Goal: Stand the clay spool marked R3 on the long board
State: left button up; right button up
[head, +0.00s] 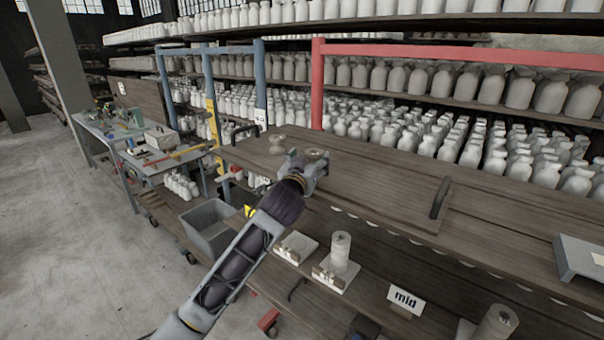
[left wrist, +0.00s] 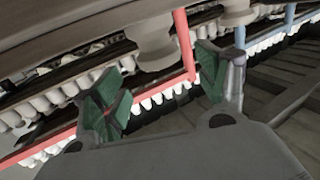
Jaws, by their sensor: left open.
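The long board (head: 380,185) is a brown plank with black handles on the upper bench. Two pale clay spools stand upright on it: a far spool (head: 277,144) and a near spool (head: 316,155). My left gripper (head: 303,163) is at the near spool and partly covers it. In the left wrist view, which is upside down, my left gripper (left wrist: 160,85) is open, with a spool (left wrist: 153,42) near the gap between its green pads; contact cannot be told. Another spool (left wrist: 238,12) stands further off. No R3 mark is readable. My right gripper is out of view.
Below, a tall pale spool (head: 341,252) stands on a white plate (head: 334,278), beside another plate (head: 295,247). Racks of white bottles (head: 480,140) stand behind. A grey bin (head: 210,224) is at left.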

pick_arm(q)
jog(key=b+v, duration=0.1)
jog(key=v, duration=0.6)
dwell(0.3)
dwell(0.5)
